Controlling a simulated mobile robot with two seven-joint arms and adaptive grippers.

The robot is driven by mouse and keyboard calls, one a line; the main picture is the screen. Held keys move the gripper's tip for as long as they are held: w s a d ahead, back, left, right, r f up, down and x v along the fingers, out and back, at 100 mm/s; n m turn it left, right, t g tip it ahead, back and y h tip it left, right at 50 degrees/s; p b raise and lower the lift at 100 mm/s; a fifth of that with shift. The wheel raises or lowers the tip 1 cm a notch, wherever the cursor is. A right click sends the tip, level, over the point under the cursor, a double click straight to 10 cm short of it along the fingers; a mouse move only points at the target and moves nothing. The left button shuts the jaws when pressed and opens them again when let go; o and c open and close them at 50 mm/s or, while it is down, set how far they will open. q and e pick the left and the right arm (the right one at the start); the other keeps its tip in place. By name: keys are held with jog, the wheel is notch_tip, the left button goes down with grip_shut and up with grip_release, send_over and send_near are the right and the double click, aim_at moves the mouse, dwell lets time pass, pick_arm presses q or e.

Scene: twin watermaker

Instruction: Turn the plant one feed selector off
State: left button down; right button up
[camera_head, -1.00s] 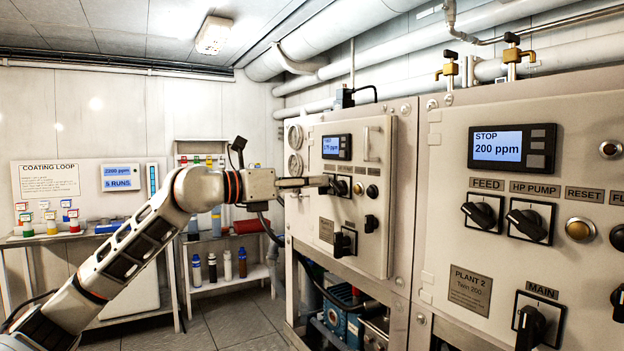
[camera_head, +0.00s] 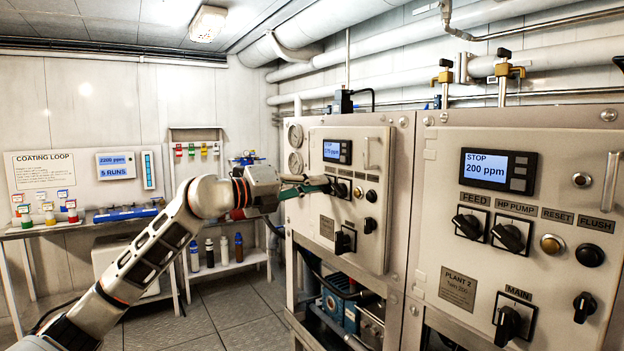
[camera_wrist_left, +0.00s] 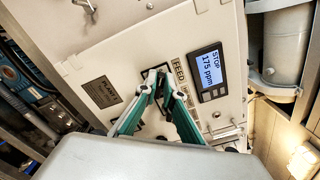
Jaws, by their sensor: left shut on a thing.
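The plant one panel (camera_head: 322,230) stands in the middle of the head view, seen at a slant. My left gripper (camera_head: 328,185) reaches it from the left, with teal fingers at the upper knobs, below the display (camera_head: 337,151). In the left wrist view the gripper (camera_wrist_left: 162,78) is shut on the black feed selector, beside the FEED label (camera_wrist_left: 179,70). The fingers hide most of the selector, so its pointer direction cannot be told. The display in the left wrist view (camera_wrist_left: 207,71) reads STOP, 175 ppm. My right gripper is not in view.
The plant two panel (camera_head: 455,240) with its own FEED knob (camera_head: 468,223) stands at the right. A panel handle (camera_head: 375,153) and other knobs (camera_head: 343,243) sit close to my gripper. Shelves with bottles (camera_head: 224,250) stand behind my arm.

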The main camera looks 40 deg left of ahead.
pick_arm(q)
jog(key=shift+d+f+n, duration=0.1)
jog(key=shift+n, duration=0.4)
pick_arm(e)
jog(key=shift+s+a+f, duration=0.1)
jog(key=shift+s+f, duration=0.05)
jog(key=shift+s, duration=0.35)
pick_arm(q)
jog(key=c, duration=2.2)
grip_release()
jog(key=shift+o, duration=0.2)
jog(key=v, duration=1.1)
jog(key=shift+s, duration=0.4)
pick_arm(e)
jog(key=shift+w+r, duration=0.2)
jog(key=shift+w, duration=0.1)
